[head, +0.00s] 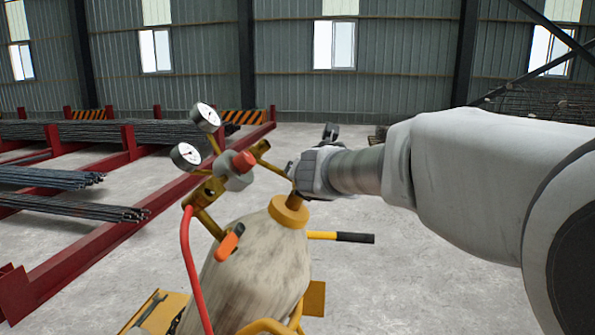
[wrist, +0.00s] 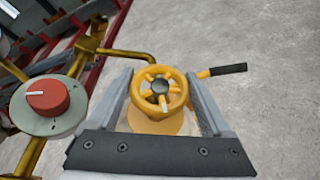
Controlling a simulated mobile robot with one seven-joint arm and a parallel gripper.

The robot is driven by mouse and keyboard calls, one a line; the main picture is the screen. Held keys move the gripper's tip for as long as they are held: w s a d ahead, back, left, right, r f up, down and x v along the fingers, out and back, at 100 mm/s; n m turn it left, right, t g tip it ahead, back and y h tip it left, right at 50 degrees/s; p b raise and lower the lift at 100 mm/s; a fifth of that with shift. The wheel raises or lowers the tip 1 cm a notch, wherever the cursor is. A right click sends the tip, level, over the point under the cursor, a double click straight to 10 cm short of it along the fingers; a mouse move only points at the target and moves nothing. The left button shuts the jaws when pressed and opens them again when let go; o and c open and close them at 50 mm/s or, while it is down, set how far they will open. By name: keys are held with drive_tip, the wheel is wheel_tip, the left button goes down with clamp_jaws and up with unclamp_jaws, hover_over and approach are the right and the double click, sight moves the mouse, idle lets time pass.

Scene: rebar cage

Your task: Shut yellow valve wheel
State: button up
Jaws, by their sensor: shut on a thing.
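The yellow valve wheel (wrist: 160,88) sits on top of the gas cylinder and shows in the wrist view, spoked with a dark hub. My gripper (wrist: 162,88) has one finger on each side of the wheel and is shut on it. In the head view my gripper (head: 300,175) is above the cylinder's yellow collar (head: 289,210), and it hides the wheel. The pale, worn cylinder (head: 258,268) stands upright below.
Left of the wheel are a regulator with a red knob (wrist: 48,97), two gauges (head: 186,155) and a red hose (head: 190,265). A black-gripped handle (head: 355,238) sticks out right. Red racks with rebar (head: 70,207) stand left. Floor at right is clear.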

drive_tip(key=shift+a+r+m+g+h+p, duration=0.1)
drive_tip(key=shift+r+m+g+h+p, duration=0.2)
drive_tip(key=shift+m+h+p, duration=0.6)
drive_tip(key=m+g+h+p, duration=0.3)
drive_tip(key=p, duration=0.4)
drive_tip(key=shift+m+p, duration=0.3)
drive_tip(key=m+g+h+p, duration=0.1)
drive_tip(key=m+g+p, duration=0.1)
drive_tip(key=p, duration=0.4)
drive_tip(key=m+g+h+p, duration=0.2)
drive_tip(key=m+g+p, duration=0.1)
drive_tip(key=p, duration=0.3)
drive_tip(key=shift+s+g+h+p, duration=0.1)
drive_tip(key=shift+g+h+p, duration=0.2)
drive_tip(key=shift+g, duration=0.1)
drive_tip(key=shift+f+m+g+p, duration=0.15)
drive_tip(key=shift+m+g+p, duration=0.65)
drive_tip(key=shift+p, duration=0.35)
drive_tip(key=shift+d+f+m+g+p, duration=0.15)
drive_tip(key=shift+m+g+p, duration=0.2)
drive_tip(key=shift+m+g, duration=0.2)
drive_tip(key=shift+d+f+m+g+p, duration=0.1)
drive_tip(key=shift+m+g+p, duration=0.3)
drive_tip(key=shift+g, duration=0.25)
drive_tip(key=shift+f+m+g, duration=0.15)
drive_tip(key=shift+m+g, duration=1.1)
drive_tip(key=shift+g, duration=0.35)
drive_tip(key=shift+s+m+g, duration=0.15)
drive_tip(key=shift+m+g, duration=0.15)
drive_tip(key=shift+g, duration=0.1)
